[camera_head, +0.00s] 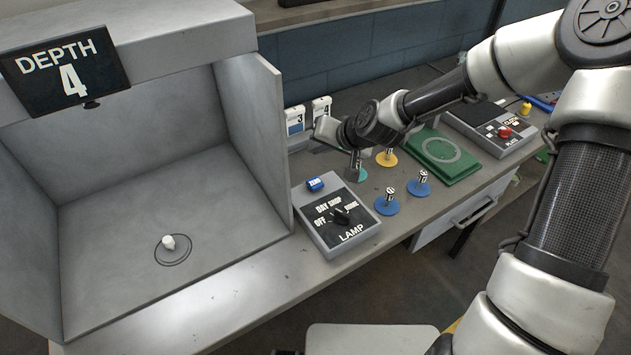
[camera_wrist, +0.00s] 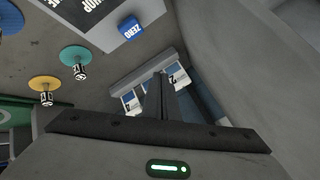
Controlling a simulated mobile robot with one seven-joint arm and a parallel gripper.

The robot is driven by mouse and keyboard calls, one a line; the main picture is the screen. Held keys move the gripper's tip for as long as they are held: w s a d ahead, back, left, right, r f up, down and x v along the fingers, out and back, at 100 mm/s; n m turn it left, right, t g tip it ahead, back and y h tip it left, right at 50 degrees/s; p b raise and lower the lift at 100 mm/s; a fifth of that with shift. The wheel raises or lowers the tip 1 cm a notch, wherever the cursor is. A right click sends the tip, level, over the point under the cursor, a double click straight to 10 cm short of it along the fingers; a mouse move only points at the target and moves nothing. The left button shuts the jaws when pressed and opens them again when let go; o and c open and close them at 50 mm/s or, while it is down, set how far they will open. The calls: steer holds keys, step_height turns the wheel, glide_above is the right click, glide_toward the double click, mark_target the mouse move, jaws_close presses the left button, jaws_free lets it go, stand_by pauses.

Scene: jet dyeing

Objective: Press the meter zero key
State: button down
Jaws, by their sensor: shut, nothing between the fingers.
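The blue ZERO key (camera_head: 315,184) sits at the back left of the grey LAMP box (camera_head: 338,247). It also shows near the top of the wrist view (camera_wrist: 130,28). My gripper (camera_head: 323,131) is over the back of the bench, behind and above the key, and apart from it. In the wrist view my gripper's fingers (camera_wrist: 160,92) are together and empty, with the white-and-blue cards behind them. In the head view the fingers are hard to make out against the wrist.
The numbered cards (camera_head: 294,119) stand at the back wall. Labelled pegs rise from blue (camera_head: 387,206), teal (camera_head: 360,175) and yellow discs right of the box. A green plate (camera_head: 446,164) lies farther right. The grey booth's side wall (camera_head: 253,135) stands just left.

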mark_target(318, 185)
steer(key=shift+f, duration=0.1)
step_height(318, 185, down, 9)
steer(key=b, duration=0.6)
steer(key=shift+r, duration=0.2)
stand_by(1.6)
steer(key=shift+f+b, duration=0.4)
steer(key=shift+f, duration=0.05)
steer(key=shift+f+b, duration=0.5)
steer(key=shift+f, duration=0.1)
stand_by(0.6)
stand_by(0.4)
steer(key=shift+r+p, duration=0.7)
steer(key=shift+r, duration=0.35)
